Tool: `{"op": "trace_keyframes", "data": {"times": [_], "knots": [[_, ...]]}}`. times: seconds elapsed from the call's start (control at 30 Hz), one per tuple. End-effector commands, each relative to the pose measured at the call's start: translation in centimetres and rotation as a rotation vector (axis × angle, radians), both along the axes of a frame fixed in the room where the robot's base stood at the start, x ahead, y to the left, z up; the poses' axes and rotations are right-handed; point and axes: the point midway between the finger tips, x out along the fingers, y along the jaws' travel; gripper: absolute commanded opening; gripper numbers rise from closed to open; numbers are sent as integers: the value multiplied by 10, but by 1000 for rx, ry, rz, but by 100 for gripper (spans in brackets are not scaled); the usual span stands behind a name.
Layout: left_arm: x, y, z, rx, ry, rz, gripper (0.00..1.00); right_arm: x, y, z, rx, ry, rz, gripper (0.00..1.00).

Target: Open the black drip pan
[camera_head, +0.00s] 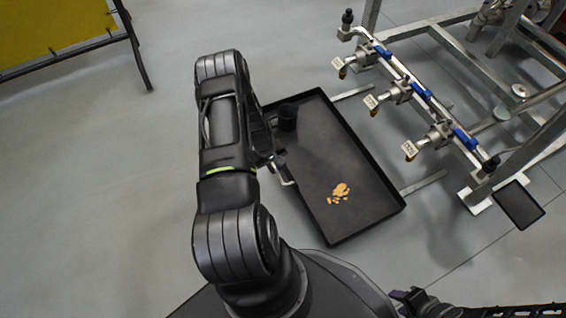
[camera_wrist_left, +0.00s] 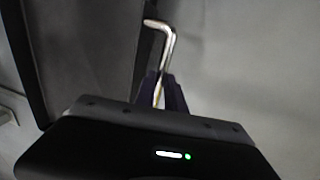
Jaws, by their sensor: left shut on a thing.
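The black drip pan (camera_head: 352,150) lies low at the centre of the head view, out in front of the metal skid frame. A dark cup-like object (camera_head: 287,116) and a patch of orange-brown bits (camera_head: 339,194) are in it. My left gripper (camera_head: 277,163) is at the pan's left side, partly hidden by my arm. In the left wrist view, my left gripper (camera_wrist_left: 162,90) is shut on the bent metal handle (camera_wrist_left: 165,32), with the dark pan edge (camera_wrist_left: 92,50) beside it. My right gripper (camera_head: 408,297) shows at the bottom right, apart from the pan; its jaws are unclear.
The skid frame (camera_head: 450,65) with several tagged, blue-handled valves (camera_head: 420,92) stands at the right. Pale rails (camera_head: 423,184) extend between pan and frame. A small dark plate (camera_head: 519,204) lies at the far right. A yellow panel (camera_head: 50,30) is at upper left. Floor left of my arm is clear.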

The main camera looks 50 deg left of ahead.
Motion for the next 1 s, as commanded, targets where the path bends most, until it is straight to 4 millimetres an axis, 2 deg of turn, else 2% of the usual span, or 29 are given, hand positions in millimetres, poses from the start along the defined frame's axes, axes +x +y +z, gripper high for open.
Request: {"op": "trace_keyframes", "data": {"times": [0.17,0.53,0.57,0.8,1.0], "knots": [[-8,1,-1,-2,3,1,0,0,0,1,0,1,0,36],[-9,2,-1,-1,1,0,0,0,0,1,0,1,0,36],[-8,2,-1,-1,0,0,17,0,0,1,0,1,0,36],[-7,2,0,0,-1,0,36,0,0,1,0,1,0,36],[-7,2,0,1,-1,0,36,0,0,1,0,1,0,36]]}}
